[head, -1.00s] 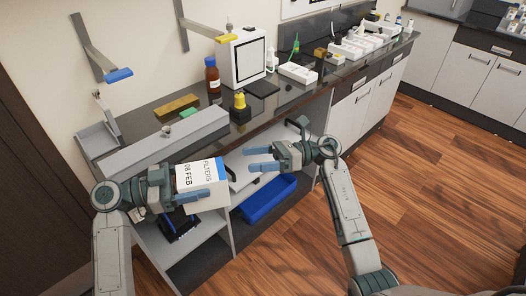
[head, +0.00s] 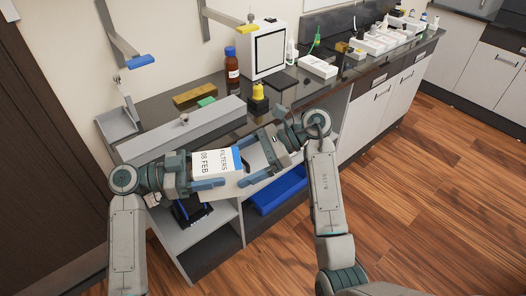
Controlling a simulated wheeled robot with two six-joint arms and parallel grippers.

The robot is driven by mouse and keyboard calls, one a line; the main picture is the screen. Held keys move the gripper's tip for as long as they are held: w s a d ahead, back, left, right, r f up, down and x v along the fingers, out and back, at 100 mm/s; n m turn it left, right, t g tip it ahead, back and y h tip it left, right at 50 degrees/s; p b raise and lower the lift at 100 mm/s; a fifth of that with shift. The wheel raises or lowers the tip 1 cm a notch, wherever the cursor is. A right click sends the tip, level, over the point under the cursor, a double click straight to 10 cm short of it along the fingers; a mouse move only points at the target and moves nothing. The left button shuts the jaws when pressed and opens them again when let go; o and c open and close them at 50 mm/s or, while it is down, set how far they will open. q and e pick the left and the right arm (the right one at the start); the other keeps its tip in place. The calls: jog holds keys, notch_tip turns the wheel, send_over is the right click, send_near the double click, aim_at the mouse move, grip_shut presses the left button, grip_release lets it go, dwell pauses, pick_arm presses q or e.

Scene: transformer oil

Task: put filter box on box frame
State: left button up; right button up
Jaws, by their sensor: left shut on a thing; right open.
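The filter box (head: 208,163) is white with a blue right end and the words FILTERS 08 FEB. My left gripper (head: 206,172) is shut on it and holds it in front of the bench, above the open lower shelves. My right gripper (head: 252,163) is open, close to the blue end of the box; I cannot tell whether it touches. A long grey metal piece (head: 170,137) lies along the bench's front edge at the left, behind the box. I cannot tell for sure whether it is the box frame.
On the dark bench (head: 300,92) stand a brown bottle (head: 231,68), a yellow-topped bottle (head: 258,97), a white device (head: 264,50) and a yellow block (head: 195,96). A blue tray (head: 278,192) sits on a lower shelf. The wooden floor at the right is clear.

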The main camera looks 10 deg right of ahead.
jog(key=shift+x, duration=1.35)
jog(key=shift+c, duration=0.4)
jog(key=c, duration=1.1)
pick_arm(q)
jog(key=o, duration=1.3)
pick_arm(e)
jog(key=shift+c, duration=0.7)
